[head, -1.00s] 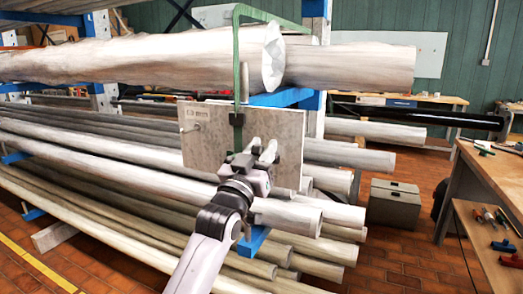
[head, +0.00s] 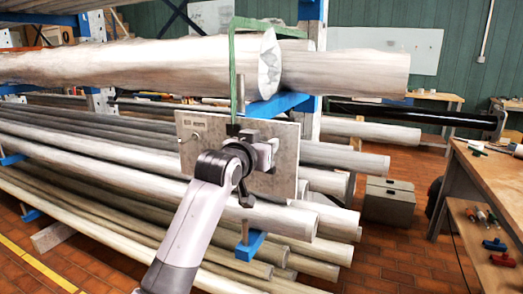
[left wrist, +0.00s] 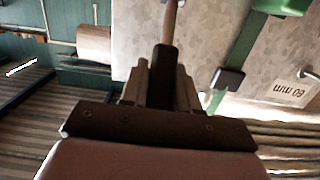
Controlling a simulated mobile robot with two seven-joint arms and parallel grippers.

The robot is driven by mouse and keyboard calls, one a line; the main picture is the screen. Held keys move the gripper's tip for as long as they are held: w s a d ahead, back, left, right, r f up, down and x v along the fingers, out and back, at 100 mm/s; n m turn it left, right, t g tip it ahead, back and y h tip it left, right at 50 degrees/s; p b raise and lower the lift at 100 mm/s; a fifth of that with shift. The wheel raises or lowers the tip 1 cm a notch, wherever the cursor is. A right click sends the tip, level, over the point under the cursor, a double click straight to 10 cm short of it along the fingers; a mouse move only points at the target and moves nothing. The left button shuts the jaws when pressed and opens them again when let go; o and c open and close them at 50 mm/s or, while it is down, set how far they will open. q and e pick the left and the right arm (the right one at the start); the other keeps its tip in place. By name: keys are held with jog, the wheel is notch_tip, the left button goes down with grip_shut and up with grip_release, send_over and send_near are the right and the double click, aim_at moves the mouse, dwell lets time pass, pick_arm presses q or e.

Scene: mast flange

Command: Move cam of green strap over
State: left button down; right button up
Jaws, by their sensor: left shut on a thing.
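The green strap (head: 236,65) loops over the large pale log (head: 150,62) near its right end and hangs down in front of it. Its black cam (head: 232,129) lies against a pale mottled plate (head: 289,175). In the left wrist view the dark cam (left wrist: 228,79) sits on the green strap (left wrist: 243,40), right of my fingers and apart from them. My left gripper (head: 272,150) is in front of the plate, right of the cam. In the left wrist view my left gripper (left wrist: 170,55) is shut on a thin brownish rod (left wrist: 173,18); its far end is cut off.
Blue rack arms (head: 275,104) carry the logs. Several pale poles (head: 340,220) lie stacked below and behind the plate. A wooden workbench (head: 490,175) stands at the right, a grey box (head: 388,200) on the floor before it. Brick floor between is clear.

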pick_arm(q)
jog(key=shift+w+d+r+g, duration=0.15)
jog(key=shift+w+g, duration=0.25)
jog(key=shift+g, duration=0.2)
jog(key=c, duration=0.9)
grip_release()
jog(key=shift+b+v, duration=0.8)
jog(key=shift+v, duration=2.75)
